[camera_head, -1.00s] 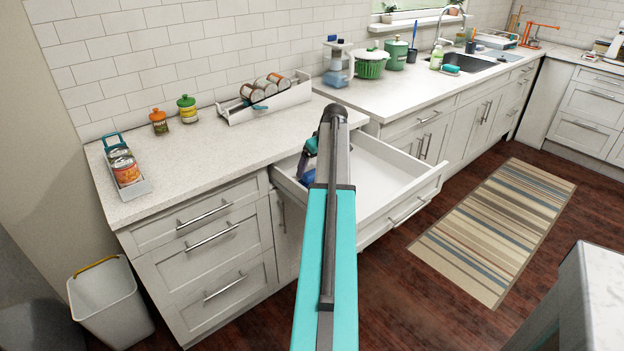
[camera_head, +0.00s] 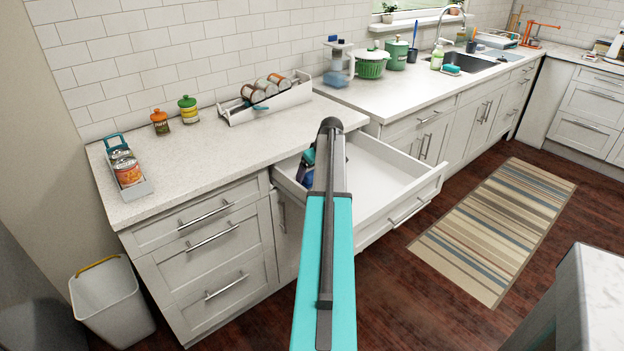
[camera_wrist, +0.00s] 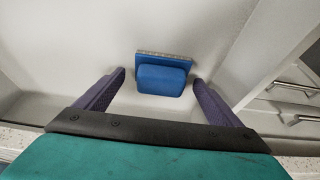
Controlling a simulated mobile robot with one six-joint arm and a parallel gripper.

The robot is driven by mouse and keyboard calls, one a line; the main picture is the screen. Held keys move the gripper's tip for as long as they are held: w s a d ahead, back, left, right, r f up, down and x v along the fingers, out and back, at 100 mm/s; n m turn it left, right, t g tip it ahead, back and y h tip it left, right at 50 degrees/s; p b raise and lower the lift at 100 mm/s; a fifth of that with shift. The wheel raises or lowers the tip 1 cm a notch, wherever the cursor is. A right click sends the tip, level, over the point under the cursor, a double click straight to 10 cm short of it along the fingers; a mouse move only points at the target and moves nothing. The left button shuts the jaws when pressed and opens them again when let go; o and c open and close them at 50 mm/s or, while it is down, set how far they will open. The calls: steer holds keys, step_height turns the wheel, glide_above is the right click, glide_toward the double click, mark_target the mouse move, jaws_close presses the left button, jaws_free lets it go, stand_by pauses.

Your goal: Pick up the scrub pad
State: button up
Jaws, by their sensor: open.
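The scrub pad (camera_wrist: 163,79), a blue block with a greyish strip along its far edge, lies in the open white drawer (camera_head: 385,180). My gripper (camera_wrist: 158,77) is open above the drawer, its two purple fingers apart on either side of the pad in the wrist view. The pad lies slightly beyond the fingertips, and neither finger clearly touches it. In the head view my arm hides most of the gripper and the pad is not clearly visible.
The drawer's walls surround the gripper. The countertop (camera_head: 215,150) is above it, with a can rack (camera_head: 270,104), two jars and a can caddy (camera_head: 130,178). The drawer's right part looks empty.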

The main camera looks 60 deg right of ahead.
mark_target(312, 173)
steer(key=shift+w+f, duration=0.1)
steer(key=shift+f, duration=0.05)
stand_by(0.4)
steer(key=c, duration=1.2)
steer(key=shift+r, duration=0.2)
steer(key=shift+c, duration=0.2)
steer(key=shift+r+b, duration=0.65)
steer(key=shift+r, duration=4.2)
steer(key=o, duration=0.3)
steer(key=shift+c, duration=0.5)
